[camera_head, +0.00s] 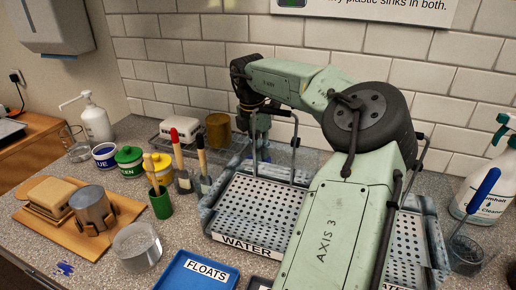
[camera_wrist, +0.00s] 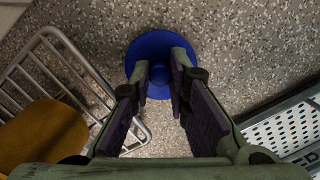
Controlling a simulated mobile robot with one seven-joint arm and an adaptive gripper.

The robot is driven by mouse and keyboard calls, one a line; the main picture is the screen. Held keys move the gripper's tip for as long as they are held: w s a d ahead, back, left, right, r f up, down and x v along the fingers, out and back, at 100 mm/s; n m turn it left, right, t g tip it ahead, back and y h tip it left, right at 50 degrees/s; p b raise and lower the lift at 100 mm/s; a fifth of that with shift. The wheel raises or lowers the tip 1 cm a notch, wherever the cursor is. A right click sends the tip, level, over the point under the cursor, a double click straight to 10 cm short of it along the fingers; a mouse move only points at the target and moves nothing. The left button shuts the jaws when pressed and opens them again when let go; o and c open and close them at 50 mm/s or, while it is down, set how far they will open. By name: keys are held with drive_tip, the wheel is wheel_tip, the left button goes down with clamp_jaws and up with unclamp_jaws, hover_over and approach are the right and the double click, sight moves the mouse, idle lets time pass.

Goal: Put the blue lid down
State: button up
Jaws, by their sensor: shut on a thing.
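The blue lid (camera_wrist: 160,42) is a round blue disc in the wrist view. My gripper (camera_wrist: 160,77) is shut on its raised middle part, with a fingertip on each side. The speckled worktop (camera_wrist: 235,40) lies beneath the lid; I cannot tell whether the lid touches it. In the head view my gripper (camera_head: 257,140) points down at the back of the worktop, between the wire rack and the perforated tray, and the lid is hidden there. A jar labelled BLUE (camera_head: 105,157) stands at the left beside the green-lidded jar (camera_head: 130,160).
The wire rack (camera_wrist: 62,42) with a mustard-coloured cylinder (camera_wrist: 40,135) is close on the left of my gripper. The perforated tray (camera_wrist: 285,128) is close on the right. Brushes (camera_head: 178,150) stand in front of the rack. The tiled wall (camera_head: 220,60) is behind.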

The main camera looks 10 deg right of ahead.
drive_tip(key=shift+f, duration=0.25)
drive_tip(key=o, duration=0.8)
drive_tip(key=shift+c, duration=0.2)
wheel_tip(320, 180, up, 12)
drive_tip(key=a+b, duration=0.1)
drive_tip(key=shift+s+r+b, duration=0.15)
drive_tip(key=shift+s+b, duration=0.2)
drive_tip(key=shift+a, duration=0.1)
